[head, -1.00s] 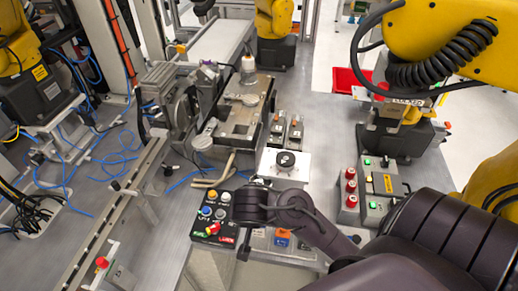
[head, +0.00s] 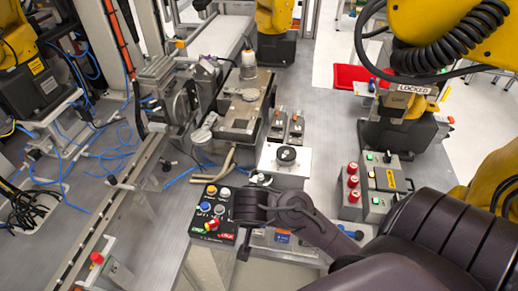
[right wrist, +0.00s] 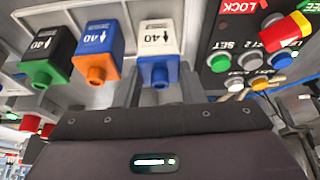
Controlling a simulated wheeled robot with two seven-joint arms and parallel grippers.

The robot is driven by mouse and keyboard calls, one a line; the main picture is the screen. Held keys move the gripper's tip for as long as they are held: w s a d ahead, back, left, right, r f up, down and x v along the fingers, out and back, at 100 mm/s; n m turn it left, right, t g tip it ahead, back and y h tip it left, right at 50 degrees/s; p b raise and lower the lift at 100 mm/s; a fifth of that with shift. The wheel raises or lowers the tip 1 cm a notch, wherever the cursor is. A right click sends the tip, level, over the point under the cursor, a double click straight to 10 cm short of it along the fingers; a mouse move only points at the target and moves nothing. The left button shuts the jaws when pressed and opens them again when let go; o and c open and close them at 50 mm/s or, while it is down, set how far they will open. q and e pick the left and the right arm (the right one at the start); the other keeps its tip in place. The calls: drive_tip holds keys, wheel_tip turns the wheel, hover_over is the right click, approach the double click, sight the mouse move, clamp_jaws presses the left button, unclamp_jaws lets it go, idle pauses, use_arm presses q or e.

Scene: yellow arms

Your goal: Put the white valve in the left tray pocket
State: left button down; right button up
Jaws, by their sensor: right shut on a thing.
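The white valve (right wrist: 158,38), a white block with a black arrow label and a blue lower end, shows in the right wrist view between the fingers of my right gripper (right wrist: 160,92). That gripper is shut on it. To its left in that view are a blue valve with an orange end (right wrist: 96,50) and a black valve with a green end (right wrist: 46,52). They are at the grey tray (right wrist: 118,12). I cannot tell whether the white valve rests in a pocket. In the head view my right wrist hides the white valve. My left gripper is out of view.
A black button panel (head: 215,212) stands close to the left of my right wrist. A white plate with a black knob (head: 287,158) lies beyond it. A grey box with red buttons (head: 378,190) stands to the right, near my forearm. Yellow robot arms (head: 440,40) stand behind.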

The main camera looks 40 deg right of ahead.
drive_tip(key=shift+f, duration=0.4)
drive_tip(key=o, duration=1.1)
drive_tip(key=shift+b+v, duration=0.45)
drive_tip(key=shift+v, duration=3.45)
